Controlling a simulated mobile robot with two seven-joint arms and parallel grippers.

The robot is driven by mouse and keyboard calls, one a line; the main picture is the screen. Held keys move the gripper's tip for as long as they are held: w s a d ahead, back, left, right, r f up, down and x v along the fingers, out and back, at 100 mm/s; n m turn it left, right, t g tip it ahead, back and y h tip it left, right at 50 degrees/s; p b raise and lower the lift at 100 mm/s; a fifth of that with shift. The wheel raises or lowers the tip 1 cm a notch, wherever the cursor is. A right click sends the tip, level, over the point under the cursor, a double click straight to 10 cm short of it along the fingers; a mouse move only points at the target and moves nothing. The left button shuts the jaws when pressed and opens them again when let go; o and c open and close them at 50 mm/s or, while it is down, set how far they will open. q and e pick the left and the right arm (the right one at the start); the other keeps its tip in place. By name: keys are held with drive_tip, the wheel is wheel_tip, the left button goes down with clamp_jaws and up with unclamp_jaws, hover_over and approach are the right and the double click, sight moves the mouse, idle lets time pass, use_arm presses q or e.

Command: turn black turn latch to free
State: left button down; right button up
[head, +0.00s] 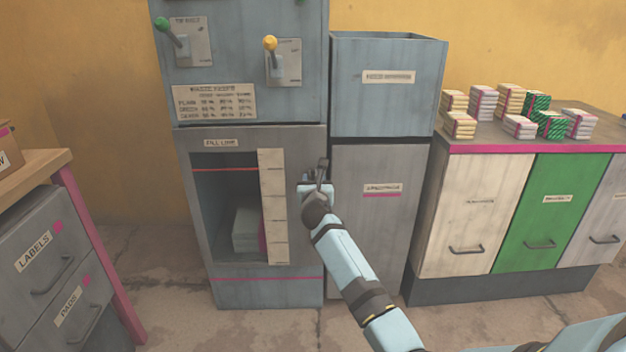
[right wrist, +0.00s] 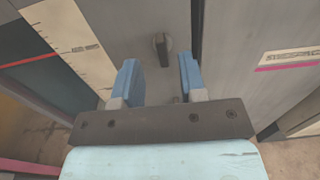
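The black turn latch (right wrist: 161,46) sits on the grey cabinet front in the right wrist view, just beyond my fingertips and between them in the picture. Its dark handle stands roughly upright on a round base. My right gripper (right wrist: 160,78) is open and empty, with its two blue fingers apart and pointing at the panel. In the head view my right gripper (head: 320,176) is in front of the right edge of the fill-line cabinet (head: 225,290) and largely hides the latch area. My left gripper is in neither view.
The cabinet has an open window with a ruled strip (head: 273,205) and a pale stack (head: 246,230) inside. A grey bin cabinet (head: 375,230) adjoins it on the right. Levers with green (head: 161,23) and yellow (head: 270,42) knobs are above. Drawers stand at left; a counter with paper stacks stands at right.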

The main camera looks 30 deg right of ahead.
sight(313, 172)
drive_tip(key=b+x, duration=0.2)
drive_tip(key=x, duration=0.3)
drive_tip(key=shift+w, duration=0.1)
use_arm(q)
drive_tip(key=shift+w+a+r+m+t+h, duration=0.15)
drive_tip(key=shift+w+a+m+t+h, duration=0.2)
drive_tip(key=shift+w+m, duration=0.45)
use_arm(e)
drive_tip(key=shift+w+d, duration=0.1)
drive_tip(key=shift+w, duration=0.1)
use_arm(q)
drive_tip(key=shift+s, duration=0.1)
use_arm(e)
clamp_jaws()
